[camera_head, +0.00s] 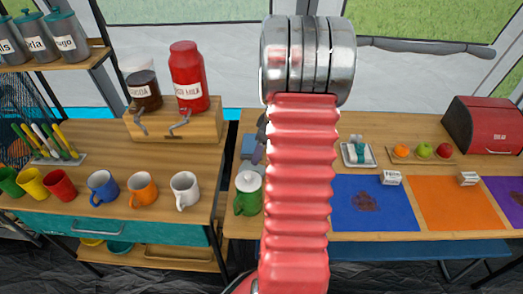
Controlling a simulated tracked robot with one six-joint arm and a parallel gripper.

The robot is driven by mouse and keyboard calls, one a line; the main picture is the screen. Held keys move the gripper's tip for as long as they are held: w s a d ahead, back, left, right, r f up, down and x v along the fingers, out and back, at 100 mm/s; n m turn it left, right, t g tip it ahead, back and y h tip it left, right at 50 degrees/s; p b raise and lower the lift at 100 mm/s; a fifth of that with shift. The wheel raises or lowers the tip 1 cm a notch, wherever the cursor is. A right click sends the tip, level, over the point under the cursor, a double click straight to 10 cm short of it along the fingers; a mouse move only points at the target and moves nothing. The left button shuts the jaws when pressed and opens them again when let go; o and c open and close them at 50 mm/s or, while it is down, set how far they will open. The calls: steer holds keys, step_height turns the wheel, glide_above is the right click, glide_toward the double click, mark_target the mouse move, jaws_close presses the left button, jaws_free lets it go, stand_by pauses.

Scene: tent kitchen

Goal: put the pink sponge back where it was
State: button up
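I see no pink sponge in this view. My own red ribbed arm with its metal joint stands upright across the middle and hides part of the tables behind it. My gripper does not show clearly. A small white tray (372,161) right of the arm holds a teal item (358,150). A blue mat (395,217) in front of it has a dark stain (365,201).
The right table also has an orange mat (455,210), a purple mat (508,188), a fruit board (432,160) and a red bread box (485,125). Several mugs line the left counter. A green jug (247,200) stands close to my arm.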

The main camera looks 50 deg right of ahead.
stand_by(0.4)
steer(key=w+a+r+m, duration=0.1)
steer(key=a+r, duration=0.6)
steer(key=a, duration=0.4)
steer(key=w+a+r, duration=0.1)
steer(key=a+r, duration=0.7)
steer(key=a, duration=0.3)
steer(key=s+a+r+m+t, duration=0.1)
steer(key=s+a+r, duration=0.2)
steer(key=s+a, duration=0.3)
steer(key=s+a+r+m+t, duration=0.1)
steer(key=s+a+r, duration=0.2)
steer(key=s+a, duration=0.3)
steer(key=a, duration=0.4)
steer(key=shift+s+a+t+h, duration=0.3)
steer(key=shift+s+h, duration=0.05)
steer(key=shift+h, duration=0.05)
